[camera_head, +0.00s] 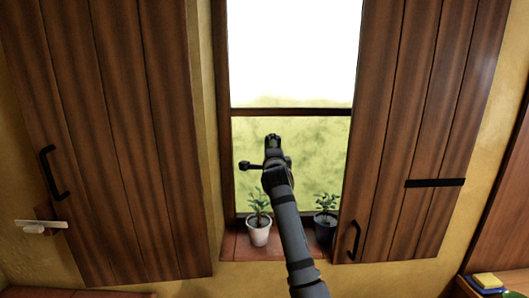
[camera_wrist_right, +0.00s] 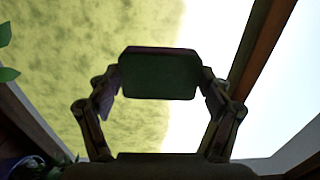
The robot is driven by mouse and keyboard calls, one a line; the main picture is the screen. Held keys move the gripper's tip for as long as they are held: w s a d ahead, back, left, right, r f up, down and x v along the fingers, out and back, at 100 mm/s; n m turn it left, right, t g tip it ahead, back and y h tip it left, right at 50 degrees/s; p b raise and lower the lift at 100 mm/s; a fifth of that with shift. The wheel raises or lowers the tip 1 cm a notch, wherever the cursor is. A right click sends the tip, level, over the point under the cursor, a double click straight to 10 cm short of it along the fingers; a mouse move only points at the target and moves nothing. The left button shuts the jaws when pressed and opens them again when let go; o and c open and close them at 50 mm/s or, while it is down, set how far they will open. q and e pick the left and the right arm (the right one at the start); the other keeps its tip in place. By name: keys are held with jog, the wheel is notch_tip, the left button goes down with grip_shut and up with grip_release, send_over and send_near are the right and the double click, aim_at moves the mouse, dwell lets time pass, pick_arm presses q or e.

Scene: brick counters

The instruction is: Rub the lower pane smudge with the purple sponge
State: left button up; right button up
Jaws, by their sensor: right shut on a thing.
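The lower pane (camera_head: 320,150) of the window is hazed yellow-green, and the smudge spreads over most of it. The haze also fills the left of the right wrist view (camera_wrist_right: 60,70), with a bright clear area beside it. My right gripper (camera_head: 272,140) is raised in front of the lower pane, below the crossbar. It is shut on the sponge (camera_wrist_right: 160,75), which looks dark, with a faint purple edge and a greenish face. In the head view my gripper hides the sponge. I cannot tell whether the sponge touches the glass. My left gripper is not in view.
A white pot with a plant (camera_head: 258,235) and a dark pot with a plant (camera_head: 325,230) stand on the sill (camera_head: 236,250), either side of my arm. Wooden shutters (camera_head: 120,130) (camera_head: 415,120) flank the window.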

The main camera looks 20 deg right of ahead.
jog(key=shift+s+d, duration=0.3)
jog(key=shift+d, duration=0.75)
jog(key=shift+s+d, duration=0.25)
jog(key=shift+d, duration=0.75)
jog(key=shift+s+d, duration=0.3)
jog(key=shift+d, duration=0.65)
jog(key=shift+s+d, duration=0.25)
jog(key=shift+d, duration=0.7)
jog(key=shift+a, duration=0.1)
jog(key=shift+w+a+b, duration=0.45)
jog(key=shift+w+a, duration=0.1)
jog(key=shift+a, duration=1.3)
jog(key=shift+w+a+b, duration=0.4)
jog(key=shift+w+a, duration=0.15)
jog(key=shift+a, duration=1.3)
jog(key=shift+w+a+b, duration=0.45)
jog(key=shift+w+a, duration=0.1)
jog(key=shift+a, duration=1.3)
jog(key=shift+s, duration=0.1)
